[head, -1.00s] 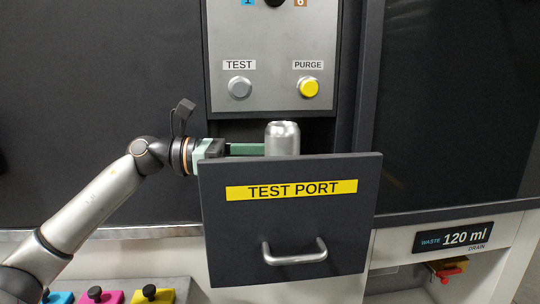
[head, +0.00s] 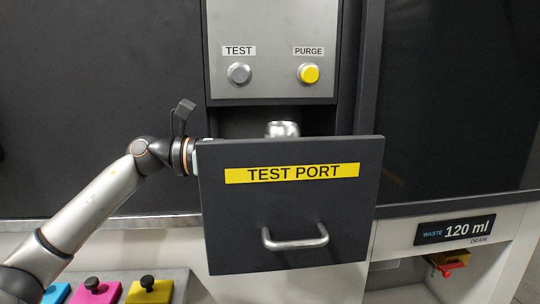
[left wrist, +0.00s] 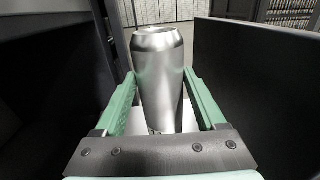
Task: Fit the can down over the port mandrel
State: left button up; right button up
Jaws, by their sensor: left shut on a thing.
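A plain silver can (left wrist: 160,75) stands upright between the green fingers of my left gripper (left wrist: 157,90) in the left wrist view. The gripper is shut on it. In the head view only the top of the can (head: 283,129) shows above the TEST PORT drawer front (head: 290,222). The drawer front hides the gripper fingers and the can's lower part. The port mandrel is not visible in either view, so I cannot tell how the can sits on it. My right gripper is not in view.
The drawer stands open below a panel with a grey TEST button (head: 239,74) and a yellow PURGE button (head: 308,74). Coloured blocks with knobs (head: 148,291) sit at lower left. A WASTE 120 ml display (head: 456,229) is at right.

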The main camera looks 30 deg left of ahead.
pick_arm(q)
jog(key=shift+f+b, duration=0.4)
jog(key=shift+f, duration=0.1)
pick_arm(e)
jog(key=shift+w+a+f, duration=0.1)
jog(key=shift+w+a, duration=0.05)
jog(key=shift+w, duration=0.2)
pick_arm(q)
jog(key=shift+f+b, duration=0.5)
jog(key=shift+f, duration=0.05)
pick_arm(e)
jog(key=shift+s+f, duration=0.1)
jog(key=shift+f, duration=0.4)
pick_arm(q)
jog(key=shift+f, duration=0.25)
jog(key=o, duration=1.3)
jog(key=shift+c, duration=0.2)
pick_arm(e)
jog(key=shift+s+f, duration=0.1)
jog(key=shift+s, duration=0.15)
pick_arm(q)
jog(key=b+v, duration=0.6)
jog(key=v, duration=0.6)
jog(key=shift+a, duration=0.25)
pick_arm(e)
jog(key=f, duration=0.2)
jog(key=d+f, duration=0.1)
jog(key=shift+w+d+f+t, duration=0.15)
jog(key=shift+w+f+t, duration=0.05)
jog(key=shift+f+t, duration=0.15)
